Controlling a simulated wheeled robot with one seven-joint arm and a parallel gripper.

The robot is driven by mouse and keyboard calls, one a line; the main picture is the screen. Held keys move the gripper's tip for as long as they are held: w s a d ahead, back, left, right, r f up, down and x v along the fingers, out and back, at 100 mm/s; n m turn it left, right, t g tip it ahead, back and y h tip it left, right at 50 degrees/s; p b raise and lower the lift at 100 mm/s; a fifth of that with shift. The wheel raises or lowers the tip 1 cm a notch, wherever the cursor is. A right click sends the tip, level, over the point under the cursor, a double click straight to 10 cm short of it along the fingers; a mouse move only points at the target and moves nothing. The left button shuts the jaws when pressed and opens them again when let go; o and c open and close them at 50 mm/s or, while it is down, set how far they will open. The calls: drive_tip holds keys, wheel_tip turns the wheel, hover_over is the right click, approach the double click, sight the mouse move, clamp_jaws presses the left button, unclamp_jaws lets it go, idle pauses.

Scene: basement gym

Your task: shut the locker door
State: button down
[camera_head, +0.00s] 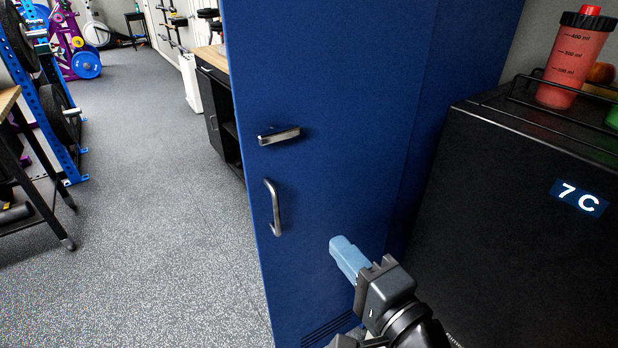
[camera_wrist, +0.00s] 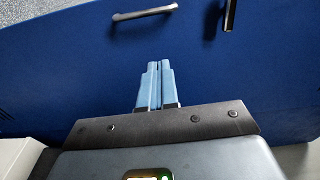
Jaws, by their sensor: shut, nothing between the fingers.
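The blue locker door (camera_head: 330,60) stands upright in the middle of the head view, its outer face towards me. A silver bar handle (camera_head: 275,207) and a latch lever (camera_head: 279,135) are near its left edge. The door (camera_wrist: 70,80) fills most of the wrist view, with the handle (camera_wrist: 145,13) and lever (camera_wrist: 230,14) at the top. My gripper (camera_head: 341,244) is shut and empty, its blue fingers pointing at the door right of and below the handle. The fingertips (camera_wrist: 158,66) look close to the face; I cannot tell whether they touch. The locker's inside is hidden.
A black fridge-like box (camera_head: 520,220) marked 7 C stands close on the right, with a red shaker bottle (camera_head: 570,60) on top. A wood-topped cabinet (camera_head: 213,58) is behind the door's left edge. Grey floor (camera_head: 150,200) is open at left, before the weight racks.

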sight(289, 184)
drive_tip(key=p+x, duration=0.1)
drive_tip(key=x, duration=0.4)
drive_tip(key=p+x, duration=0.1)
drive_tip(key=x, duration=0.4)
drive_tip(key=p+x, duration=0.1)
drive_tip(key=x, duration=0.4)
drive_tip(key=shift+w+r, duration=0.1)
drive_tip(key=shift+r, duration=0.25)
drive_tip(key=shift+a, duration=0.15)
